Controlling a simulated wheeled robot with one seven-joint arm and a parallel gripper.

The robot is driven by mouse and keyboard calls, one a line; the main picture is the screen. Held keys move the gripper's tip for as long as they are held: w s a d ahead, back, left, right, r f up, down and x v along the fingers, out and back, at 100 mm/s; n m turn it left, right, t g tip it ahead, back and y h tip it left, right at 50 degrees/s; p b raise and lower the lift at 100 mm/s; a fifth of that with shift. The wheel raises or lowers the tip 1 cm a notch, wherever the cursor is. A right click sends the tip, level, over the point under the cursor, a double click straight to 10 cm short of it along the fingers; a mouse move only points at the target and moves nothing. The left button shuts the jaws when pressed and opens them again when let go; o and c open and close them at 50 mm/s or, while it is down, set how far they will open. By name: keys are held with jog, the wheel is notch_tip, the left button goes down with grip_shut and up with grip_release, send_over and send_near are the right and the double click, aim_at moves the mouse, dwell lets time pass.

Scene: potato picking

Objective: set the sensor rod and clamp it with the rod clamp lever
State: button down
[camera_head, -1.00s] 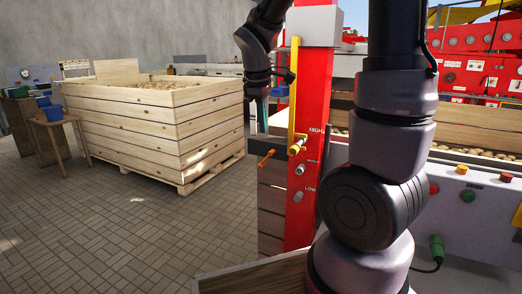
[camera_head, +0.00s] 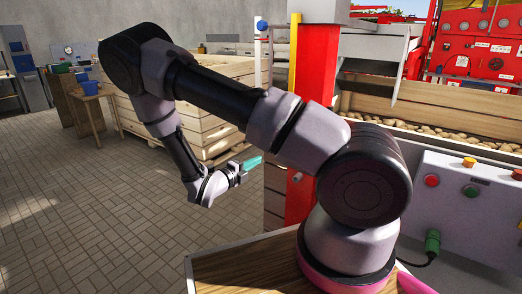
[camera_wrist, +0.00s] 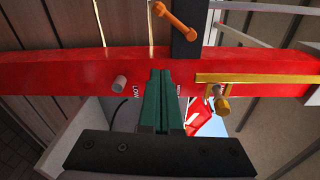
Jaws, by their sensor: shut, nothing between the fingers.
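The yellow sensor rod (camera_head: 294,62) runs along the upright red post (camera_head: 316,68). Its lower part is hidden behind my arm in the head view. In the wrist view the rod (camera_wrist: 240,78) lies along the red post (camera_wrist: 60,72), its end and a brass-coloured knob just right of my fingers. The orange clamp lever (camera_wrist: 175,22) sticks out at a slant beside a dark bracket. My gripper (camera_head: 256,162) is shut and empty, its teal fingers pointing towards the post. In the wrist view the gripper (camera_wrist: 160,74) is over the post between the LOW marking and the rod end, apart from rod and lever.
A grey peg (camera_wrist: 119,83) stands out of the post near LOW. A wooden potato crate (camera_head: 222,70) stands behind my arm. A grey control box (camera_head: 465,205) with buttons is at the right. The tiled floor at left is clear.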

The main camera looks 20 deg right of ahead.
jog(key=w+d+n, duration=0.1)
jog(key=w+d, duration=0.5)
jog(key=w, duration=0.3)
jog(key=shift+w+d+f+t, duration=0.2)
jog(key=shift+w+d+t, duration=0.05)
jog(key=shift+d+t, duration=0.15)
